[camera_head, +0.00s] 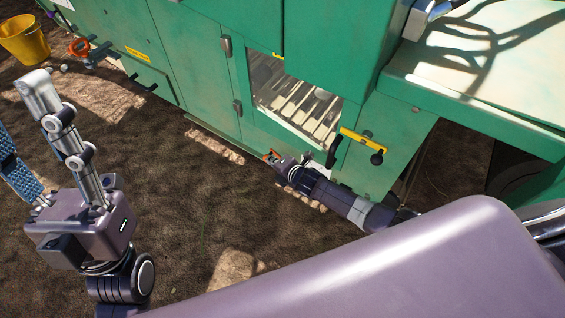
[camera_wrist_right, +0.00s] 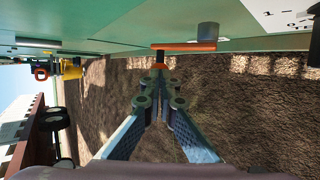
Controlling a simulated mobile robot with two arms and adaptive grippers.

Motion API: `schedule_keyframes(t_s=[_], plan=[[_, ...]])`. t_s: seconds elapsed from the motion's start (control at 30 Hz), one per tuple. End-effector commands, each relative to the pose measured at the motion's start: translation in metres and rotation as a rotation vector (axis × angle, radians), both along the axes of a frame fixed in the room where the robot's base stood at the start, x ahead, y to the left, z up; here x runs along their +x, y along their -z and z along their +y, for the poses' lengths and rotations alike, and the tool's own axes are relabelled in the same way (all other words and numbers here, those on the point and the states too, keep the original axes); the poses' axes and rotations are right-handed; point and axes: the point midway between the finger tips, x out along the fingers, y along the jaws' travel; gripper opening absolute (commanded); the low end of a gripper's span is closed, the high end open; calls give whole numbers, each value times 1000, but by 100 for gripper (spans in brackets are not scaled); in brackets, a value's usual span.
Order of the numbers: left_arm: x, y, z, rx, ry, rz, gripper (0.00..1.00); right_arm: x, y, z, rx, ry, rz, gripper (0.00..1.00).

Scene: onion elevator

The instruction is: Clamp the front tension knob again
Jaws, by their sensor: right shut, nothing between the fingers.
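The part I take for the front tension knob is an orange handle (camera_head: 271,155) low on the green machine's side. In the right wrist view the orange handle (camera_wrist_right: 190,46) sits under the green edge beside a grey cylinder (camera_wrist_right: 208,35). My right gripper (camera_head: 276,160) is at this handle. In the wrist view its fingers (camera_wrist_right: 160,75) are shut with nothing between them, tips just short of or touching the orange part; I cannot tell which.
The green machine (camera_head: 205,60) has an opening with slats (camera_head: 295,98). An orange ring (camera_head: 79,46) and a yellow bucket (camera_head: 24,38) are at upper left. The soil (camera_head: 190,190) between my arms is clear.

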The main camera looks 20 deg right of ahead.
Motion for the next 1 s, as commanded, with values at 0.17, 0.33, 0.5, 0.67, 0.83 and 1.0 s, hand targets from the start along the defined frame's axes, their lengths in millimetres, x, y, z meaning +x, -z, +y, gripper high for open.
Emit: schedule_keyframes(t_s=[0.17,0.33,0.5,0.67,0.83,1.0], plan=[[48,16,-11,71,-12,225,43,5,-2,2,-50,-1,59,0],[76,36,-16,116,-20,374,43,8,1,5,-94,-1,116,0],[91,50,-18,142,-24,459,43,8,7,6,-105,2,135,0],[95,55,-19,150,-26,487,43,11,10,9,-103,0,133,0],[93,53,-19,147,-25,474,43,13,13,10,-102,1,133,0],[91,50,-18,142,-24,456,43,14,15,11,-102,0,133,0]])
